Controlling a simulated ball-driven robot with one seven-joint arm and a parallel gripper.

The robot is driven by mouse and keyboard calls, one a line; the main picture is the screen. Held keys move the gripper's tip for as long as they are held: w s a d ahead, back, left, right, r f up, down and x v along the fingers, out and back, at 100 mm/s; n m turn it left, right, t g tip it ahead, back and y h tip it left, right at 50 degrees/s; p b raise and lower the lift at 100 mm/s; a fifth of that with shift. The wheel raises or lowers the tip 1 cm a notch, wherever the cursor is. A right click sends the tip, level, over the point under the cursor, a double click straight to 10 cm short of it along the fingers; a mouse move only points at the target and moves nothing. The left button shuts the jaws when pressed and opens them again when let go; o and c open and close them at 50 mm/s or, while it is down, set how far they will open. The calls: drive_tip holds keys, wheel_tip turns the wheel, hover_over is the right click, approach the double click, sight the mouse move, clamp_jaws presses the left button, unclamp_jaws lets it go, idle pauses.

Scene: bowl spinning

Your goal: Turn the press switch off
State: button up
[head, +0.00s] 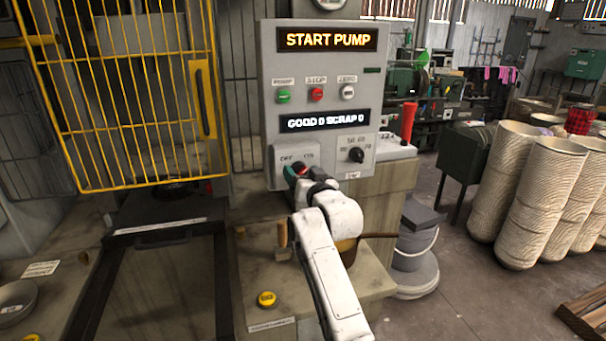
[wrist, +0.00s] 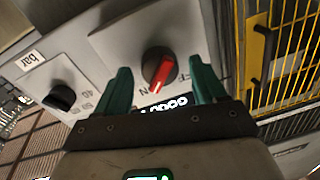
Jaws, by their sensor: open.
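The press switch is a red rotary knob with a dark base (wrist: 158,68) on a light plate of the control box. In the wrist view its white-marked end points down toward the ON label, with the OFF label to its right. My gripper (wrist: 160,72) is open, its two green fingers on either side of the knob with gaps between. In the head view, my gripper (head: 297,173) is at the lower left plate of the box, covering most of the knob. The OFF and ON labels show above it.
The grey control box (head: 270,120) carries a START PUMP display (head: 318,39), green, red and white buttons, and a black bar knob (head: 356,155), also in the wrist view (wrist: 60,98). A yellow cage door (head: 140,90) stands left. A yellow button (head: 267,299) sits on the bench.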

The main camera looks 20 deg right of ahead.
drive_tip(key=c, duration=1.1)
drive_tip(key=shift+o, duration=0.2)
drive_tip(key=shift+n, duration=0.3)
drive_tip(key=n+b, duration=0.3)
drive_tip(key=n, duration=0.4)
drive_tip(key=shift+n+g, duration=0.3)
drive_tip(key=shift+n, duration=0.1)
drive_tip(key=n, duration=0.4)
drive_tip(key=shift+a+r+h, duration=0.1)
drive_tip(key=shift+a+h, duration=0.05)
drive_tip(key=shift+h, duration=0.15)
drive_tip(key=n, duration=0.4)
drive_tip(key=shift+a+n+h+p, duration=0.15)
drive_tip(key=shift+n+h+p, duration=0.15)
drive_tip(key=shift+p, duration=0.1)
